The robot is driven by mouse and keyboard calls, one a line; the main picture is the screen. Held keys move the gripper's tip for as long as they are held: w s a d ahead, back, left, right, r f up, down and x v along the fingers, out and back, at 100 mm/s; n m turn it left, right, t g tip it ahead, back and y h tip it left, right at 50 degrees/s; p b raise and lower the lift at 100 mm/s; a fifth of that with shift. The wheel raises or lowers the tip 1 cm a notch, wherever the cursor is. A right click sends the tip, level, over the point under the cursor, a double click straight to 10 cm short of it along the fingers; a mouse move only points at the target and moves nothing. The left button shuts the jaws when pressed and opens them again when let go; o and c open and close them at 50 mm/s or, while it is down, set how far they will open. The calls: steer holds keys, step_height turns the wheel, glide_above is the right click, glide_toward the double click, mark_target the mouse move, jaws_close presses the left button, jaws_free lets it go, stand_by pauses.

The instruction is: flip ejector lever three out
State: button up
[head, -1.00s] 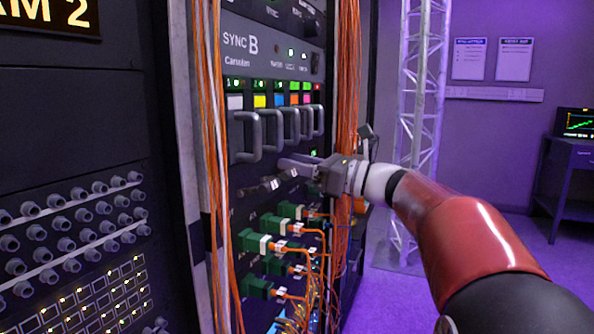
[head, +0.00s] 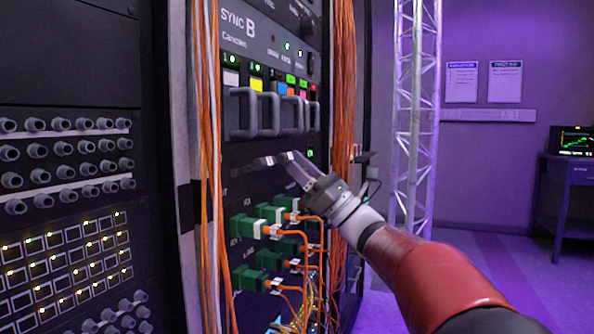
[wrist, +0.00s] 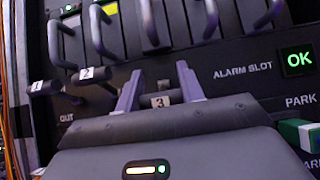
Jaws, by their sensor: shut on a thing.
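Ejector lever three (wrist: 161,101), a dark lever with a white "3" tag, sits between the two fingers of my gripper (wrist: 157,84) in the wrist view. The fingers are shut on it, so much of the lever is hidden. Lever one (wrist: 42,87) and lever two (wrist: 92,75), with white number tags, stick out to its left. In the head view my gripper (head: 288,160) reaches the black panel from the right, below the grey handles. A small pale-tagged lever (head: 263,162) shows just left of the fingertips.
Grey card handles (head: 270,112) stand out just above the levers. Green connectors (head: 262,222) with orange cables lie below my gripper. Orange cable bundles (head: 342,85) hang at both sides. A green OK light (wrist: 298,60) glows at the right.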

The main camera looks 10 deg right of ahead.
stand_by(0.3)
steer(key=o, duration=1)
steer(key=v, duration=0.7)
steer(key=shift+s+d+f, duration=0.2)
steer(key=shift+f, duration=0.1)
